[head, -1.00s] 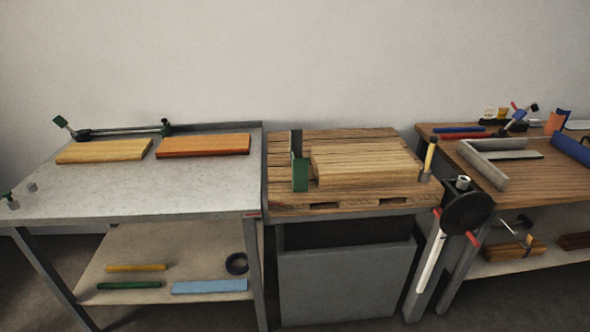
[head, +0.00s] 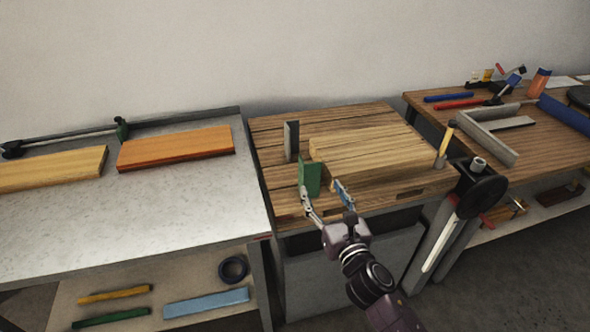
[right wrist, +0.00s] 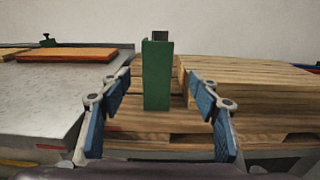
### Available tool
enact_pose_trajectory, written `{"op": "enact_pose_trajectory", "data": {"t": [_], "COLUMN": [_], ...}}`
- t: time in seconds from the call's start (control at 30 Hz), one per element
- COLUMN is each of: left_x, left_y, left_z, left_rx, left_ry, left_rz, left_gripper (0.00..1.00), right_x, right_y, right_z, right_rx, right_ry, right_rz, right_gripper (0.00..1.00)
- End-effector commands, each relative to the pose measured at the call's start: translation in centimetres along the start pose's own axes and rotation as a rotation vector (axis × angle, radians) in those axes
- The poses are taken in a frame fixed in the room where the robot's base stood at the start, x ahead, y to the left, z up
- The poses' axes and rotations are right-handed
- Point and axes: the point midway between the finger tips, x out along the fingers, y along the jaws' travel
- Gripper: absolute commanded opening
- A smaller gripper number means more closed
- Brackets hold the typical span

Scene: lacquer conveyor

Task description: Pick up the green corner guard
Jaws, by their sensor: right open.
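The green corner guard (head: 310,177) stands upright on the wooden pallet surface (head: 272,155), at the front left of the stacked boards. My right gripper (head: 323,200) is open, just in front of the guard in the head view. In the right wrist view the green corner guard (right wrist: 156,76) stands between the two spread blue-padded fingers (right wrist: 157,100), a little beyond them. I see no contact between the fingers and the guard. A dark grey corner piece (head: 291,141) stands behind it. My left gripper is not in view.
The stacked boards (head: 372,155) lie close to the right of the guard. A yellow-handled tool (head: 446,140) and a black strapping reel (head: 482,190) are at the pallet's right edge. A grey table (head: 190,205) with an orange board (head: 176,147) stands left.

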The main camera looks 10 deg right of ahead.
Motion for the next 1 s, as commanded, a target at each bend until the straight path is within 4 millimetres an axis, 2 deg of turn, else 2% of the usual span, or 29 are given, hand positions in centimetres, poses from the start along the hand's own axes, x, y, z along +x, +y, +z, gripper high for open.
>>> {"op": "enact_pose_trajectory", "data": {"t": [0.1, 0.33, 0.7, 1.0], "left_x": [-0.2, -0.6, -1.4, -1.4], "left_y": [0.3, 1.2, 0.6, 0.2], "left_z": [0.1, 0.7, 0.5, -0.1], "left_rx": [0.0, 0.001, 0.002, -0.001], "left_ry": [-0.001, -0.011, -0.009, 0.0], "left_rz": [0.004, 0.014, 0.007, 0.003], "left_gripper": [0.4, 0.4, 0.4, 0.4], "right_x": [0.7, 3.0, 7.4, 7.8], "right_y": [0.1, 0.2, 0.7, 0.6], "right_z": [0.8, 0.9, 0.8, 0.8], "right_rx": [-0.027, -0.023, -0.02, -0.021], "right_ry": [-0.014, -0.013, -0.011, -0.01], "right_rz": [0.0, 0.001, 0.001, 0.001], "right_gripper": [0.56, 0.56, 0.56, 0.56]}}
